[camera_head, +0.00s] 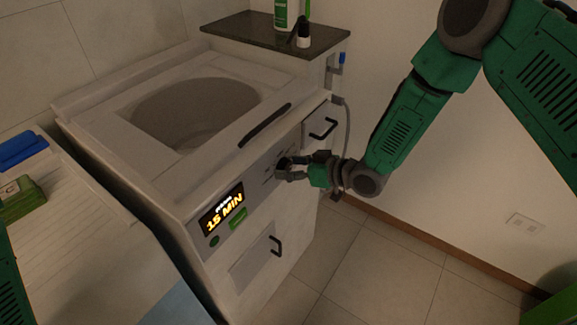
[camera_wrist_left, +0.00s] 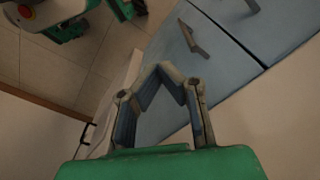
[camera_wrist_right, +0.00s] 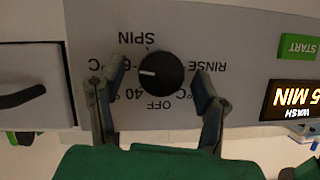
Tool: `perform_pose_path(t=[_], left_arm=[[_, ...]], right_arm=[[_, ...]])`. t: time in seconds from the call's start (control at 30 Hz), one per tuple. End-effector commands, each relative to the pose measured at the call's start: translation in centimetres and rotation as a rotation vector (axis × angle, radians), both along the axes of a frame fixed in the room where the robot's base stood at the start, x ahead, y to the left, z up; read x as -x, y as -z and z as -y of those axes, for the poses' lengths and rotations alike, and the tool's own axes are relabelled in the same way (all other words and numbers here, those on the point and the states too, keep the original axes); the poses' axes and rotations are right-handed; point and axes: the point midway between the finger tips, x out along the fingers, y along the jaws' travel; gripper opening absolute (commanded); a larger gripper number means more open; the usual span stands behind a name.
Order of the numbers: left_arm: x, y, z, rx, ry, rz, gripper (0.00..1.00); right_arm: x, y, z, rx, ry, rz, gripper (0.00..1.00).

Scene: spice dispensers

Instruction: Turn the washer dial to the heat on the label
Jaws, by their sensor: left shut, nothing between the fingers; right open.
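The white washer (camera_head: 105,155) stands left of centre in the head view. Its black round dial (camera_wrist_right: 161,72) shows in the right wrist view, where the panel appears upside down. The dial's white mark points left, toward the partly hidden "6" and °C print. SPIN, RINSE, OFF and 40° are printed around it. My right gripper (camera_wrist_right: 159,76) is open, its fingers on either side of the dial; contact is unclear. In the head view this gripper (camera_head: 284,170) is at the panel. My left gripper (camera_wrist_left: 165,70) is shut and empty, away from the washer panel. I cannot make out a heat label.
The lit display (camera_head: 222,208) reads 15 MIN, beside a green START button (camera_wrist_right: 298,46). A drawer handle (camera_head: 323,128) is right of the dial. A dark shelf (camera_head: 255,32) holds bottles. A green box (camera_head: 20,200) lies at the left.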

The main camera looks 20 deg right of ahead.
Motion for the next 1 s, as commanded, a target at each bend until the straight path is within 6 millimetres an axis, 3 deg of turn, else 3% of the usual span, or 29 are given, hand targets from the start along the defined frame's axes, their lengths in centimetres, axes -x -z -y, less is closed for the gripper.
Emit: perform_pose_path(t=[0.5, 0.7, 1.0], left_arm=[[-0.1, 0.0, 0.0, 0.0, 0.0, 0.001, 0.0], [-0.1, 0.0, 0.0, 0.0, 0.0, 0.001, 0.0], [-0.3, 0.1, 0.0, 0.0, 0.0, -0.002, 0.0]], right_arm=[[6.4, -3.6, 6.0, -0.001, 0.003, 0.0, 0.58], [7.6, -4.2, 7.1, -0.001, 0.001, 0.0, 0.58], [7.7, -4.2, 7.1, -0.001, 0.0, -0.001, 0.58]])
